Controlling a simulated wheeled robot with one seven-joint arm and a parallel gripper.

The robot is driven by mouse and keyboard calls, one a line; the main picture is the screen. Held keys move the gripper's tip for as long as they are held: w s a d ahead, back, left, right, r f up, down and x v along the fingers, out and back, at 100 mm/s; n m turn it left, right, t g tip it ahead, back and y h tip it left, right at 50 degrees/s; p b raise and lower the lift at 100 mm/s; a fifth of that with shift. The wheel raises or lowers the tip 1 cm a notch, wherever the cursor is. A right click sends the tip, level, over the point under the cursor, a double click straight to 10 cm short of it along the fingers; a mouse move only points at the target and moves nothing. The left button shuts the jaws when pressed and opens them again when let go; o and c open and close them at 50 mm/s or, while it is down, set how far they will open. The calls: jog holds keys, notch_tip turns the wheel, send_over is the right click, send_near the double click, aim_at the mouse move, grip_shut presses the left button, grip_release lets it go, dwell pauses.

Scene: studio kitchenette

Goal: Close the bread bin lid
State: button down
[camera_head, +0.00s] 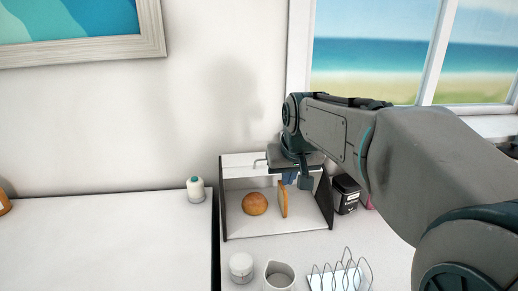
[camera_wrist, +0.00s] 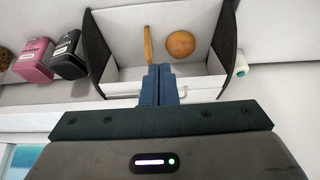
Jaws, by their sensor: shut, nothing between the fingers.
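The bread bin (camera_head: 227,213) stands on the counter with dark side panels and a white inside. Its front is open, and a round bun (camera_head: 255,204) and a slice of bread (camera_head: 283,199) show inside. The white lid (camera_head: 236,166) is raised along the top, with a thin metal handle (camera_head: 260,162). My gripper (camera_head: 290,178) is at the bin's upper front, right of the handle's visible end. In the wrist view its shut, empty fingers (camera_wrist: 160,82) overlap the lid edge and handle (camera_wrist: 196,96); whether they touch is unclear. My wrist hides part of the lid in the head view.
A black canister (camera_head: 346,194) and a pink canister (camera_wrist: 34,61) stand close beside the bin. A white jar (camera_head: 241,267), a cup (camera_head: 279,276) and a wire toast rack (camera_head: 340,277) stand in front. A small white bottle (camera_head: 195,190) is left; the left counter (camera_head: 100,245) is mostly clear.

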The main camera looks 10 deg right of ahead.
jog(key=w+r+t+b, duration=0.15)
jog(key=w+r, duration=0.25)
jog(key=w, duration=1.4)
jog(key=shift+t, duration=0.25)
jog(key=p+x, duration=0.1)
jog(key=x, duration=0.3)
jog(key=p+x, duration=0.1)
jog(key=x, duration=0.4)
jog(key=shift+w+a+r, duration=0.2)
jog(key=shift+w, duration=0.15)
jog(key=shift+f, duration=0.4)
jog(key=shift+s+f, duration=0.1)
jog(key=shift+s, duration=0.95)
jog(key=shift+s+f, duration=0.35)
jog(key=shift+s, duration=0.35)
jog(key=shift+s+f+b, duration=0.1)
jog(key=shift+b, duration=0.2)
